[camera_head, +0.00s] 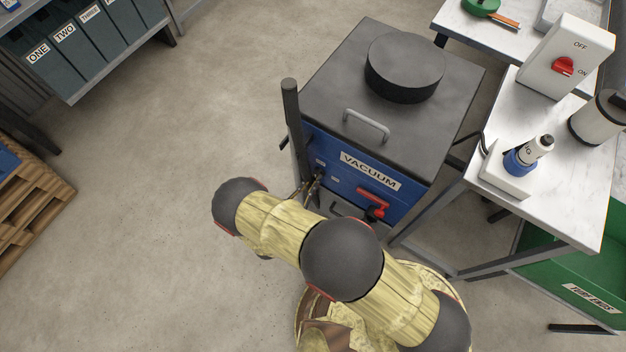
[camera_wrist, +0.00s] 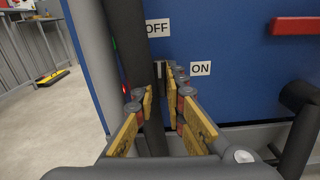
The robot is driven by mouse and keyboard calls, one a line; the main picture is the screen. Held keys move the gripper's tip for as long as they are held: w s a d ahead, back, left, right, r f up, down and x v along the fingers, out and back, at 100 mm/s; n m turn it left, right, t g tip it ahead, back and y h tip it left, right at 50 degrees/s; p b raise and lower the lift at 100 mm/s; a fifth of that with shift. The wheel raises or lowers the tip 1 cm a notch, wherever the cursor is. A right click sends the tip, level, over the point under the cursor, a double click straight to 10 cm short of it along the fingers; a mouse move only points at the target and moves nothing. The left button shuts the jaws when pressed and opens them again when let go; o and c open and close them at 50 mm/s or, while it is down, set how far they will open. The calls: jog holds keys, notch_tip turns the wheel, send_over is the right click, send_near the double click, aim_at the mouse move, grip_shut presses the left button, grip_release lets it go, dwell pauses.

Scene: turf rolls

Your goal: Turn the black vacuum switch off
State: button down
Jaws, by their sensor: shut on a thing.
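The vacuum cabinet (camera_head: 361,165) has a blue front with a VACUUM label. In the wrist view, an OFF label (camera_wrist: 158,27) sits above an ON label (camera_wrist: 200,68) on that blue panel. The black vacuum switch (camera_wrist: 160,69) shows as a small dark piece with a pale mark between and just beyond my fingertips. It looks roughly upright below OFF; my fingers hide most of it. My gripper (camera_wrist: 160,90) is closed in tightly at the switch, its yellow fingers on both sides. In the head view my gripper (camera_head: 309,190) is at the lower left of the blue front.
A dark upright post (camera_head: 291,120) stands close beside my gripper. A red handle (camera_head: 374,203) is on the panel's right. A marble-topped table (camera_head: 560,205) holds a separate box with a red switch (camera_head: 563,67). Open floor (camera_head: 190,110) lies to the left.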

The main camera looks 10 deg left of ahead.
jog(key=shift+n, duration=0.4)
jog(key=c, duration=1.9)
grip_release()
jog(key=shift+o, duration=0.3)
jog(key=v, duration=0.7)
jog(key=shift+s, duration=0.25)
jog(key=shift+a, duration=0.1)
